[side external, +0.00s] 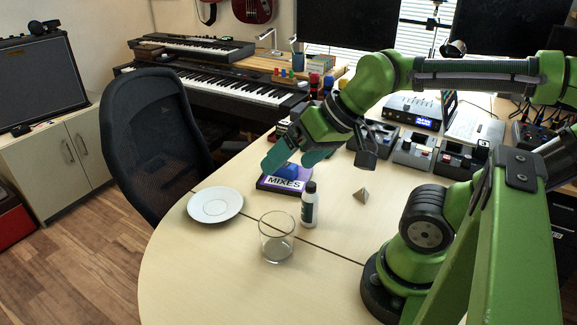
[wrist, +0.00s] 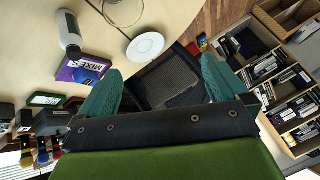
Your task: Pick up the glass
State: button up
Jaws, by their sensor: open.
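The clear, empty glass (side external: 277,240) stands upright on the pale wooden table (side external: 215,275), near the front in the side view. In the wrist view the glass (wrist: 122,20) shows partly at the top edge, cut off by the frame. My gripper (side external: 287,161) has teal fingers and hangs above the table, behind and above the glass, near the book. It is apart from the glass. In the wrist view my gripper (wrist: 161,67) has its fingers spread wide with nothing between them.
A white bottle with a dark cap (side external: 308,205) stands close behind the glass, to its right. A white saucer (side external: 215,204) lies to the left. A purple MIXES book (side external: 284,184) carries a blue object (side external: 287,171). The table front is clear.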

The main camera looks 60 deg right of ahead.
jog(key=m+g+h, duration=0.2)
jog(key=m+g, duration=0.5)
jog(key=m, duration=0.9)
send_over(277, 231)
jog(key=s+a, duration=0.2)
notch_tip(277, 231, down, 4)
jog(key=shift+w+a+f, duration=0.1)
jog(key=shift+a+f, duration=0.1)
jog(key=shift+f, duration=4)
jog(key=shift+a+f, duration=0.2)
jog(key=shift+f, duration=3.95)
jog(key=shift+c, duration=0.2)
jog(key=c, duration=1)
